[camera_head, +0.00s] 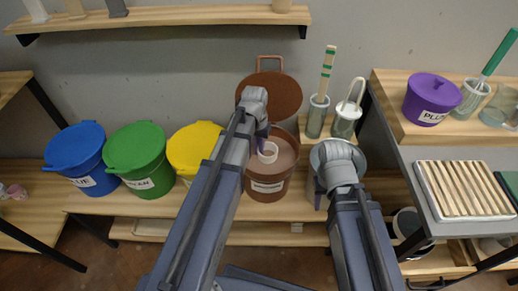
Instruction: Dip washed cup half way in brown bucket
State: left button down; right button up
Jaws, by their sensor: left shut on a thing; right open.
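The brown bucket (267,190) stands on the wooden bench with its round lid (285,92) raised behind it. Pale brown glaze (284,158) shows inside. My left gripper (264,140) is shut on a small white cup (268,152) inside the bucket's rim. The cup's opening shows as a ring; its lower part is hidden, so I cannot tell how deep it sits in the glaze. My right gripper (319,192) is open, near a grey bucket (317,156) right of the brown one. My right arm hides much of that bucket.
Lidded yellow (195,145), green (138,156) and blue (77,157) buckets stand to the left. Jars with tools (317,117) stand behind on the right.

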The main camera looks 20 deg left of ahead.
dwell(0.5)
pick_arm(q)
notch_tip(320, 180, up, 7)
jog(key=p, duration=0.6)
jog(key=shift+f, duration=0.2)
jog(key=shift+p, duration=0.3)
dwell(1.8)
notch_tip(320, 180, up, 6)
jog(key=p, duration=0.5)
jog(key=shift+f, duration=0.25)
